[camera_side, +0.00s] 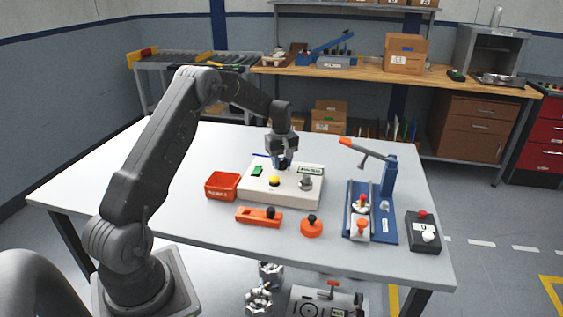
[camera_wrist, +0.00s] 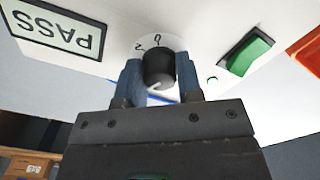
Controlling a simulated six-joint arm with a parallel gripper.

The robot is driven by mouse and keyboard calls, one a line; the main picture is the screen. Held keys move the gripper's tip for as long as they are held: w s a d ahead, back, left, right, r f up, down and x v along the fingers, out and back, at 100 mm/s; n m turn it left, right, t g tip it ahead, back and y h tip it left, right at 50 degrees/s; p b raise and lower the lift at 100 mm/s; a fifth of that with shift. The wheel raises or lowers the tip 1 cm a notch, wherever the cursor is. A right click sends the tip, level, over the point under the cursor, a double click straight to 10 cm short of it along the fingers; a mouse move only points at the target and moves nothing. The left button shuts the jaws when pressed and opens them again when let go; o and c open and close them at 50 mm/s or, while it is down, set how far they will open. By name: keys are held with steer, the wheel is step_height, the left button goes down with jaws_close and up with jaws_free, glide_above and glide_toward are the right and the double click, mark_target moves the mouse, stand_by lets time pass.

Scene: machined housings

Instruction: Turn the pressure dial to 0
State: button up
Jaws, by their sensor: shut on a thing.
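The pressure dial (camera_wrist: 159,66) is a dark round knob on a white scale plate with small numerals, in the wrist view. A pale pointer mark shows on its lower edge, on the side toward my gripper body. My gripper (camera_wrist: 158,76) is shut on the dial, with one blue finger on each side of it. In the side view, my gripper (camera_side: 282,163) reaches down to the back of the white control box (camera_side: 289,200) and hides the dial.
Near the dial are a PASS display (camera_wrist: 57,31) and a green switch (camera_wrist: 247,52). The box also carries a yellow button (camera_side: 274,180) and a grey knob (camera_side: 306,183). A red bin (camera_side: 222,186) stands left, a blue lever press (camera_side: 388,180) right. The table's left side is clear.

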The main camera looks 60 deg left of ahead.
steer(key=m, duration=1)
steer(key=shift+m, duration=0.4)
steer(key=m, duration=0.3)
steer(key=shift+m, duration=0.3)
steer(key=m, duration=1)
steer(key=shift+r+m, duration=0.1)
steer(key=shift+m, duration=0.2)
steer(key=o, duration=0.9)
